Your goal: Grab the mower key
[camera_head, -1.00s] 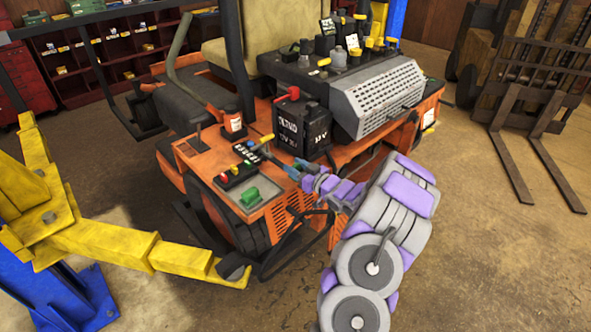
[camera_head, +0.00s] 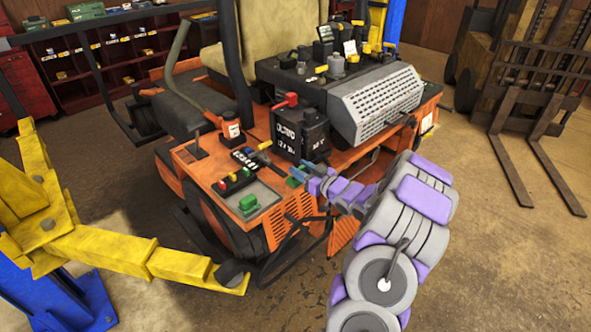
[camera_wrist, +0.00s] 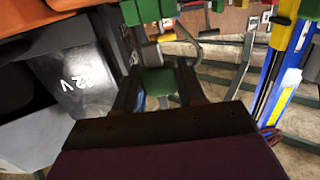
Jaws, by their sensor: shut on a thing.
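The orange mower (camera_head: 290,215) stands in the middle of the head view, with a control panel on its near left corner. My gripper (camera_head: 297,178) is in front of the black battery box, above the mower's deck. In the wrist view my gripper (camera_wrist: 158,95) is closed around a small green piece (camera_wrist: 158,82), which appears to be the mower key. The green piece also shows small at the fingertips in the head view (camera_head: 294,182). The rest of the held piece is hidden by the fingers.
A black battery box (camera_head: 301,131) with a red handle stands close behind my gripper. A yellow lift arm (camera_head: 115,252) is at the left. A forklift (camera_head: 530,90) stands at the right.

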